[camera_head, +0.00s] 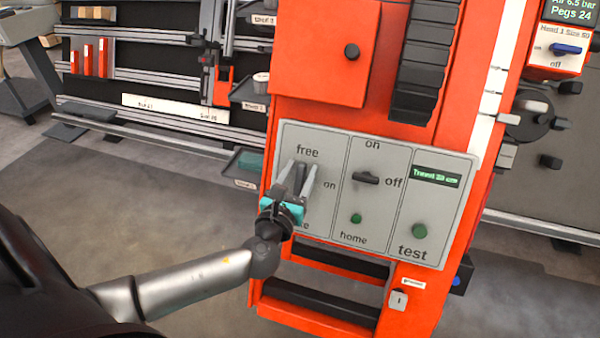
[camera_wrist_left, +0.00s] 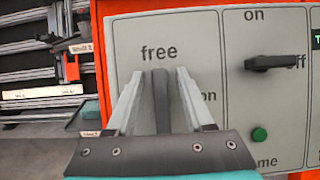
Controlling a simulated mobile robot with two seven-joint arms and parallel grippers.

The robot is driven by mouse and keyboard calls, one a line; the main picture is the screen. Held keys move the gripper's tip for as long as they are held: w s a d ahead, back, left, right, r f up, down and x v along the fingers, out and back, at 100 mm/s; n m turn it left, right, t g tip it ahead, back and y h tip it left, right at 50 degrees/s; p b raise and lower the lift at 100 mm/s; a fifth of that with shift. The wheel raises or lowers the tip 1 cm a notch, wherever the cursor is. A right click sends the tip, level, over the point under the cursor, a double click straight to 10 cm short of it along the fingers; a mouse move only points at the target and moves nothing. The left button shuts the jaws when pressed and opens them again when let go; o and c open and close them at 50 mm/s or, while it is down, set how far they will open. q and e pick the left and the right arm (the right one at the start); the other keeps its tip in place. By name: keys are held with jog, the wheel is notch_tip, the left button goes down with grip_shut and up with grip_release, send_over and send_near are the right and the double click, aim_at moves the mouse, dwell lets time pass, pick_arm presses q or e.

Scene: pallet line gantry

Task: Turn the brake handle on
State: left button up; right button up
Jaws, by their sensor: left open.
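The brake handle (camera_head: 300,176) is a dark grey lever in the left section of the grey control panel (camera_head: 333,150). It stands upright, pointing to the word "free" above it; "on" is printed to its right. The label below is mostly hidden by my gripper. My left gripper (camera_head: 298,167) is open, with one finger on each side of the handle. In the left wrist view the handle (camera_wrist_left: 160,100) stands between the two fingers, with a narrow gap visible on both sides. My right gripper is not in view.
To the right of the handle, a black rotary switch (camera_head: 366,178) marked "on" and "off" sits above a green home button (camera_head: 356,218). A green test button (camera_head: 419,231) is farther right. The orange cabinet (camera_head: 320,45) rises above the panel.

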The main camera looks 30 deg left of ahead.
pick_arm(q)
grip_shut()
